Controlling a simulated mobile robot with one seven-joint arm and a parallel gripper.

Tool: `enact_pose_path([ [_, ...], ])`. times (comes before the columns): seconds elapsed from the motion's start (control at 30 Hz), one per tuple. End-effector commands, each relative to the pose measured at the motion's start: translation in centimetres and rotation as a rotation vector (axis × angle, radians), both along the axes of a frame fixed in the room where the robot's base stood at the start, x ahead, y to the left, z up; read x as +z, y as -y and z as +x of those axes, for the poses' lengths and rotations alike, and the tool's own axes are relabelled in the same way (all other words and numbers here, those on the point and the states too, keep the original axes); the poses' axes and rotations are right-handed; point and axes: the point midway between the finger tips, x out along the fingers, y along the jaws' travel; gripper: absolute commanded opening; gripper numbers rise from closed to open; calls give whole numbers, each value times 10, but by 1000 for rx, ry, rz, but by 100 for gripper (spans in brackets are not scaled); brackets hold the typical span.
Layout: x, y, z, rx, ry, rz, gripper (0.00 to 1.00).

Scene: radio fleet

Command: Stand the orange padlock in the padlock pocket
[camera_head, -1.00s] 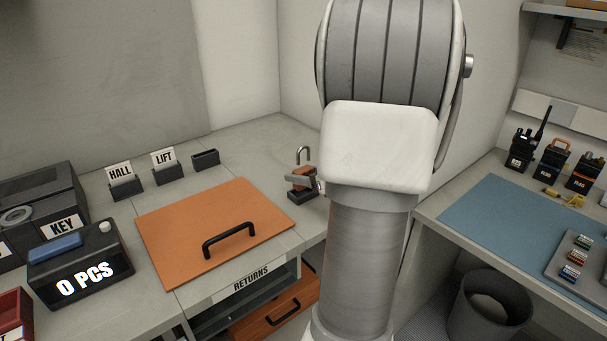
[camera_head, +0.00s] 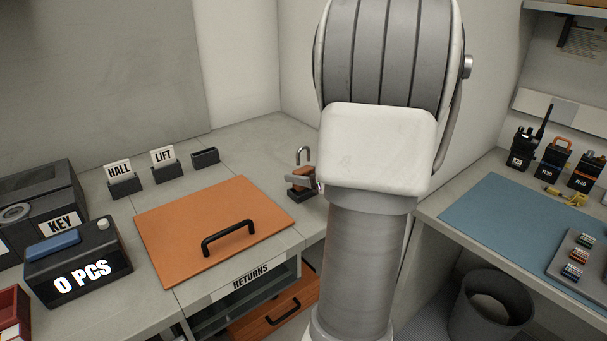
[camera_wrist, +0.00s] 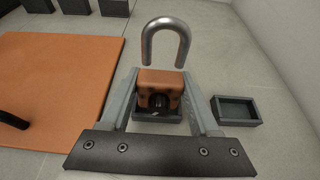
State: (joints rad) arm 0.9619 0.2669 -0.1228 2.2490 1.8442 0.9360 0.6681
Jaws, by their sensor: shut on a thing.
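The orange padlock (camera_head: 301,181) is upright at the back right of the left bench, its steel shackle on top. In the wrist view its orange body (camera_wrist: 161,84) is between the two fingers of my gripper (camera_wrist: 160,98), which is shut on it. A dark, low-walled pocket (camera_wrist: 157,115) shows around the padlock's foot; its dark base (camera_head: 302,196) shows in the head view too. The padlock seems to stand in it, but whether it rests on the floor of the pocket is hidden. My arm hides most of the gripper in the head view.
An empty dark tray (camera_wrist: 236,110) lies right of the padlock in the wrist view. An orange panel with a black handle (camera_head: 180,230) lies to the left. Holders labelled HALL (camera_head: 125,187) and LIFT (camera_head: 167,172), and an empty dark holder (camera_head: 205,157), stand behind it.

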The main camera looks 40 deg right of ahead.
Motion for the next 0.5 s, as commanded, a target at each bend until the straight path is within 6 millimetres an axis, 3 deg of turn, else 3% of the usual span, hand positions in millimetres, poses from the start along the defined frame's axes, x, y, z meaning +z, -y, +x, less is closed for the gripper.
enact_pose_path([
  [0.5, -13, 0, 0, 0, 2, -1, 0],
])
